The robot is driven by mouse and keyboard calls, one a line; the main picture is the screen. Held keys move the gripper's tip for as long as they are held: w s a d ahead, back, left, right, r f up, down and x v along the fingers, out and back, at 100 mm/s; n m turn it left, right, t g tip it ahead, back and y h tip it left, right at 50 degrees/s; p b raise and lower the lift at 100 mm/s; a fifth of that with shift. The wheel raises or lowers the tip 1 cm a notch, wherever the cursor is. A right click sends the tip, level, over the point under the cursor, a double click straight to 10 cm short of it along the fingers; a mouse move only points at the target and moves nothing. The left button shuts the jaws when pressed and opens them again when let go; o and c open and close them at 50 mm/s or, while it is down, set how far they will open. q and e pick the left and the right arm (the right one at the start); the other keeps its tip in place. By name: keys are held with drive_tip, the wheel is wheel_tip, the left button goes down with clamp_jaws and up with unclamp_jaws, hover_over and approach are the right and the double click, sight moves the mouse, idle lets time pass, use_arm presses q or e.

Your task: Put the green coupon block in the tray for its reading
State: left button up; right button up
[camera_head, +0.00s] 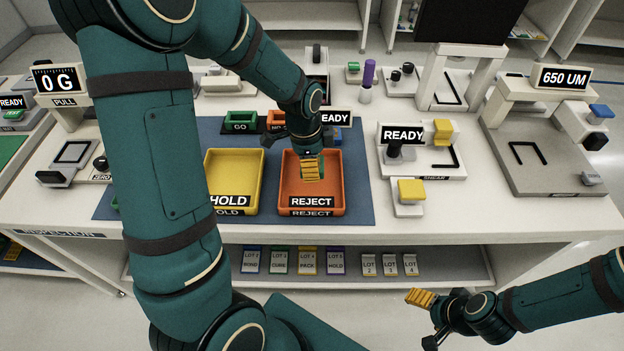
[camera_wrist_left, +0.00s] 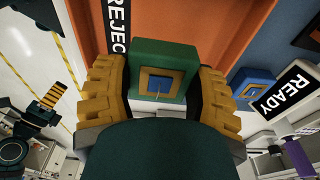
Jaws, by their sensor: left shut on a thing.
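My left gripper (camera_head: 312,172) is over the orange REJECT tray (camera_head: 341,185), pointing down. In the left wrist view its yellow fingers (camera_wrist_left: 158,92) are shut on the green coupon block (camera_wrist_left: 178,55), which has a yellow square and blue centre on its face. The fingers mostly hide the block in the head view. I cannot tell whether it touches the tray floor. The yellow HOLD tray (camera_head: 233,172) stands just left of the REJECT tray. My right gripper (camera_head: 424,300) is low at the right, in front of the bench; its finger opening is unclear.
Displays read 0 G (camera_head: 57,79) and 650 UM (camera_head: 563,77). A READY station (camera_head: 420,155) stands to the right. My left arm hides the bench left of the HOLD tray.

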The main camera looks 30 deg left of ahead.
use_arm(q)
wheel_tip(320, 180, down, 5)
drive_tip(key=shift+r+b, duration=0.2)
drive_tip(key=shift+b, duration=0.25)
drive_tip(key=shift+f, duration=0.3)
drive_tip(key=shift+f, duration=0.1)
drive_tip(key=o, duration=1.2)
